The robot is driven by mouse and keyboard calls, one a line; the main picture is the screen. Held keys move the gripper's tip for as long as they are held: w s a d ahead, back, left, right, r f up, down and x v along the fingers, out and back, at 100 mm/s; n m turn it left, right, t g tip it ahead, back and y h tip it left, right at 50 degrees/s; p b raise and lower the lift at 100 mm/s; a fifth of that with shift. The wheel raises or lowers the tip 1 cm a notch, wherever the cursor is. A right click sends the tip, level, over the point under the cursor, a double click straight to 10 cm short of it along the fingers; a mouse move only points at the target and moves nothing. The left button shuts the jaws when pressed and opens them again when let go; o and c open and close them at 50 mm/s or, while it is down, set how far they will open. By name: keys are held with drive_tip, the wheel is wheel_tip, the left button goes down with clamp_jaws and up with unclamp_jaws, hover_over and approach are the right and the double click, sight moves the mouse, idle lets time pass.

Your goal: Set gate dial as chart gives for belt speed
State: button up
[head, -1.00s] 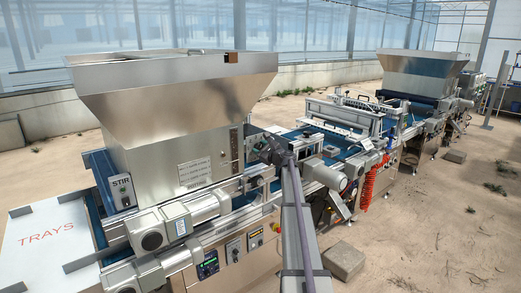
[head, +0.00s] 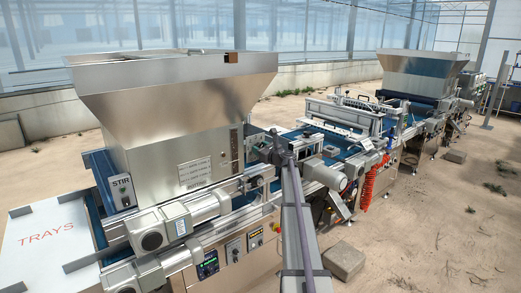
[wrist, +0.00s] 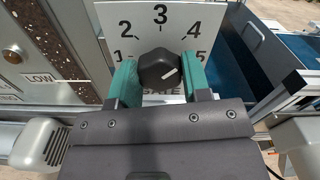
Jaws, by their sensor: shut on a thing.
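My gripper (wrist: 160,73) is shut on the knob, one green finger on each side. The fingers partly cover the 1 and 5 and the lettering below. In the head view my arm's end (head: 274,150) is at the machine's side; the dial is hidden there. A printed chart (head: 195,172) is on the hopper body, too small to read.
A panel with a lit green display (head: 208,264) is at the lower front; its digits are unreadable. Motors (head: 160,228) jut out at the front left.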

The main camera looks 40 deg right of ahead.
drive_tip(key=o, duration=0.9)
drive_tip(key=s, duration=1.1)
drive_tip(key=shift+d, duration=0.1)
drive_tip(key=shift+w, duration=0.1)
